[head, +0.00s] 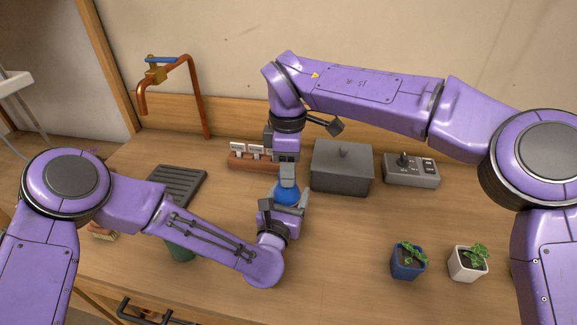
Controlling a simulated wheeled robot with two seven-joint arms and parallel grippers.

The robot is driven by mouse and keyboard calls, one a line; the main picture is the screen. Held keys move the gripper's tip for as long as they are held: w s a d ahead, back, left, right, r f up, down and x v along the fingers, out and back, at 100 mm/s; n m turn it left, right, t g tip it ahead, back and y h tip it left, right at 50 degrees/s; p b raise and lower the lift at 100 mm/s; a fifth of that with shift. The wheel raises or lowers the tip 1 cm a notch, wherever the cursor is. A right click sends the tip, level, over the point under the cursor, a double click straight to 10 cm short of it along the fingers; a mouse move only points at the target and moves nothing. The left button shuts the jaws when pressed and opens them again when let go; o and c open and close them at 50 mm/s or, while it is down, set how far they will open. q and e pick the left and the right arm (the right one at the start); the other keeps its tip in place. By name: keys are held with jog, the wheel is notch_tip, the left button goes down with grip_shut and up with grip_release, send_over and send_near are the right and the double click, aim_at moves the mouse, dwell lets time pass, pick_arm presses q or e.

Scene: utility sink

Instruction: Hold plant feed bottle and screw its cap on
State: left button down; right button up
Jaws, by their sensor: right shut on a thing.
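A rounded blue piece (287,193) shows between my two grippers, above the middle of the counter. I take it for part of the plant feed bottle, but I cannot tell bottle from cap here. My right gripper (288,181) points straight down from above, with its fingers shut at the top of the blue piece, on what seems to be the cap. My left gripper (288,206) reaches in from below, its fingers around the sides of the blue piece. Its wrist hides the lower part, and whether it grips firmly is not clear.
Behind the grippers stand a grey lidded box (342,170), a wooden rack with white labels (247,158) and a grey control box (411,170). A slatted drain mat (177,186) and copper tap (190,85) are at left. Potted plants in blue (407,266) and white (467,265) stand front right.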

jog(key=m, duration=1.1)
jog(key=shift+s+a+m, duration=0.2)
jog(key=shift+s+m, duration=0.1)
jog(key=shift+m, duration=0.1)
jog(key=shift+w+m, duration=0.1)
jog(key=shift+m, duration=0.4)
jog(key=shift+w+d, duration=0.1)
jog(key=o, duration=1)
